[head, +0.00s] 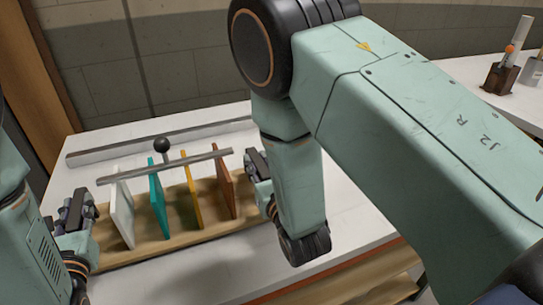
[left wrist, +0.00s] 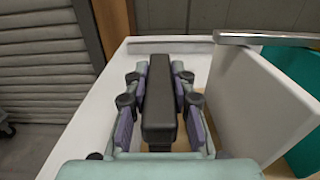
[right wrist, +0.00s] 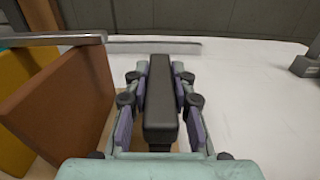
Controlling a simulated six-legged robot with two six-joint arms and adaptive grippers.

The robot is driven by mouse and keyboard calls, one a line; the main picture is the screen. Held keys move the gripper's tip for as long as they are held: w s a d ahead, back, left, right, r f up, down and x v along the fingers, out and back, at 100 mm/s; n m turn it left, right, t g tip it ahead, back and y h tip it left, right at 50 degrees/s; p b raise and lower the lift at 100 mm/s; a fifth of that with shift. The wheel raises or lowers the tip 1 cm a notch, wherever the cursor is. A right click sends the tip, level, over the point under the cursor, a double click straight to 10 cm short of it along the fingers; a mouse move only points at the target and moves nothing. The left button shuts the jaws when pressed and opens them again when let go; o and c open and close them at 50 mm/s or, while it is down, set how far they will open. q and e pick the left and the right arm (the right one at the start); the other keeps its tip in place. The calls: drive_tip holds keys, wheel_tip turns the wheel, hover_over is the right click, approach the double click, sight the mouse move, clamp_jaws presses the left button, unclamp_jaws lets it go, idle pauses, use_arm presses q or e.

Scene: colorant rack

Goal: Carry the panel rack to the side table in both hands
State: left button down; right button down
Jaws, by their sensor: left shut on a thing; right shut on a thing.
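The panel rack has a wooden base (head: 180,238), a grey metal bar (head: 190,163) across the top, and upright white (head: 122,212), teal (head: 158,200), yellow (head: 190,195) and brown (head: 225,190) panels. It is over the white table (head: 200,280); I cannot tell whether its base touches the top. My left gripper (head: 85,212) is shut on the black handle (left wrist: 158,110) at the white panel's end. My right gripper (head: 258,178) is shut on the black handle (right wrist: 160,110) at the brown panel's end. The base's far side is partly hidden by the panels.
A grey rail (head: 110,150) runs along the table's back edge. A black ball on a post (head: 162,145) shows behind the bar. Another white surface (head: 470,68) at the right holds a dark holder (head: 500,78). My right arm hides much between. The tabletop in front is bare.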

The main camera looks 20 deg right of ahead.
use_arm(q)
drive_tip(key=shift+d+f+b, duration=0.1)
drive_tip(key=shift+f+b, duration=0.3)
drive_tip(key=shift+f, duration=0.1)
use_arm(e)
drive_tip(key=shift+a+f, duration=0.2)
drive_tip(key=shift+f, duration=0.3)
use_arm(q)
drive_tip(key=c, duration=1.5)
unclamp_jaws()
use_arm(e)
drive_tip(key=c, duration=1.5)
unclamp_jaws()
use_arm(q)
drive_tip(key=o, duration=0.4)
drive_tip(key=shift+r, duration=0.1)
use_arm(e)
drive_tip(key=o, duration=0.4)
drive_tip(key=shift+d, duration=0.1)
use_arm(q)
drive_tip(key=s, duration=0.7)
drive_tip(key=shift+s, duration=0.25)
use_arm(e)
drive_tip(key=shift+s, duration=3.8)
